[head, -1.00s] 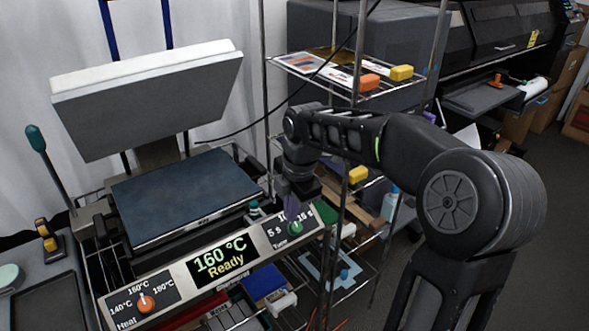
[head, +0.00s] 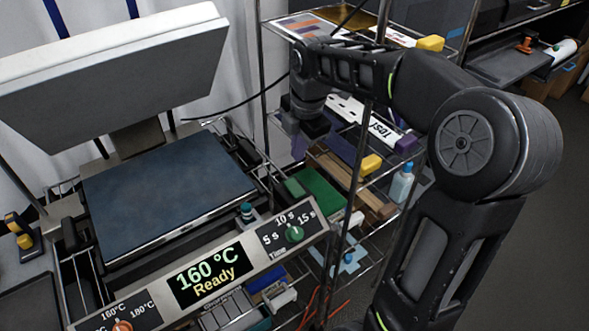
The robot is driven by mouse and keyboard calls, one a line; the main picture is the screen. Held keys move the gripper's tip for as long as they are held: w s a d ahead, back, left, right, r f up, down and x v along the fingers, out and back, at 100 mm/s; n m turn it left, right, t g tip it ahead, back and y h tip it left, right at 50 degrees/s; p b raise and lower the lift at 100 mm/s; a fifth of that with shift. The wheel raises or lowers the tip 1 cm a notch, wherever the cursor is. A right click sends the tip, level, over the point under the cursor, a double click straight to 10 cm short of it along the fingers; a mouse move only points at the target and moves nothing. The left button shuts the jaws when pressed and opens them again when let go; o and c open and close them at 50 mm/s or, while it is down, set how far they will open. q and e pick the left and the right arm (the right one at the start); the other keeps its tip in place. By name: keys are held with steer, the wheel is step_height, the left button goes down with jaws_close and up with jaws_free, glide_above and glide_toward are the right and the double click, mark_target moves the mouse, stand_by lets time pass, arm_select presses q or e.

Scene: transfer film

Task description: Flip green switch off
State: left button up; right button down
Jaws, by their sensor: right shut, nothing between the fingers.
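The green switch (head: 293,233) is a round green knob on the right dial plate of the heat press's front panel. Labels 5 s, 10 s and 15 s surround it. Its exact pointing direction is too small to tell. My left gripper is not in view.
The display (head: 211,276) reads 160 °C Ready. An orange heat knob (head: 122,327) is at the lower left. The press's upper plate (head: 115,85) is raised over the dark blue lower plate (head: 165,195). A wire rack (head: 262,90) with several items stands at the right.

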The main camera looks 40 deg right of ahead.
mark_target(293, 182)
steer(key=f, duration=0.3)
steer(key=w+f+p, duration=0.1)
steer(key=f, duration=0.2)
steer(key=w+f, duration=0.1)
steer(key=f, duration=0.3)
steer(key=shift+p, duration=0.3)
